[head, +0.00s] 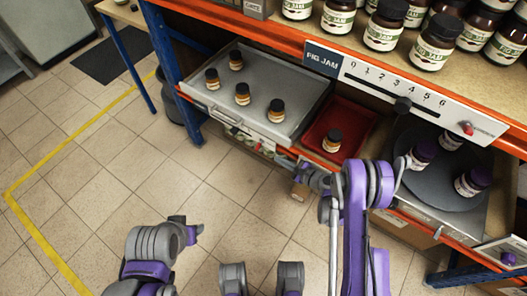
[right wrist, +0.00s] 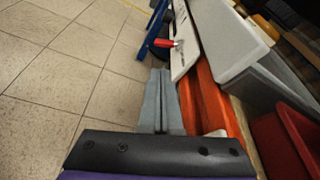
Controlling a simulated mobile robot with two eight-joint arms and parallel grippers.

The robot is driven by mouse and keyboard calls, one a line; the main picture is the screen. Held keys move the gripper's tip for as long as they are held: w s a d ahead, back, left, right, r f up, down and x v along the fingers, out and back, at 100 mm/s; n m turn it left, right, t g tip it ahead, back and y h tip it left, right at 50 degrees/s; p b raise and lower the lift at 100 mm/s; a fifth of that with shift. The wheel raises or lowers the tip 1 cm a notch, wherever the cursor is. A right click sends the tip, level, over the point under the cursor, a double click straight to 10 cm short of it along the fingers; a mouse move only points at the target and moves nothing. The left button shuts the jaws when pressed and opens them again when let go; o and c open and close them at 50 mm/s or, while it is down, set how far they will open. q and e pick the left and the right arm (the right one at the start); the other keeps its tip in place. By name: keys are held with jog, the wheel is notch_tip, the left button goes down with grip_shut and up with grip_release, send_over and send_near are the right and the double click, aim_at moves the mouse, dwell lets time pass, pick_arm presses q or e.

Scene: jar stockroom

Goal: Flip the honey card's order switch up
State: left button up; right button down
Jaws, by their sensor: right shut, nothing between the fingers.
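A white card (right wrist: 185,45) with a red switch lever (right wrist: 165,43) sits on the shelf front ahead of my right fingers in the right wrist view. Its label is not readable, so I cannot tell that it is the honey card, nor whether the lever is up or down. In the head view the low shelf front under the grey tray shows only small parts of a card (head: 258,147). My right gripper (head: 302,180) is shut and empty beside the orange rail; its fingertips (right wrist: 160,74) are apart from the lever. My left gripper (head: 180,224) is low at the left, its fingers unclear.
A FIG JAM card (head: 323,59) with a numbered slider and another red switch (head: 467,128) is on the upper rail. Amber jars stand on the grey tray (head: 310,92). A red tray (head: 312,132) and dark turntable (head: 424,178) are right of it. Open floor lies left.

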aim_at(258, 147)
jog(key=x, duration=1)
jog(key=shift+b, duration=0.45)
jog(key=shift+r+m+b, duration=0.1)
jog(key=shift+m+b, duration=0.2)
jog(key=shift+b, duration=0.05)
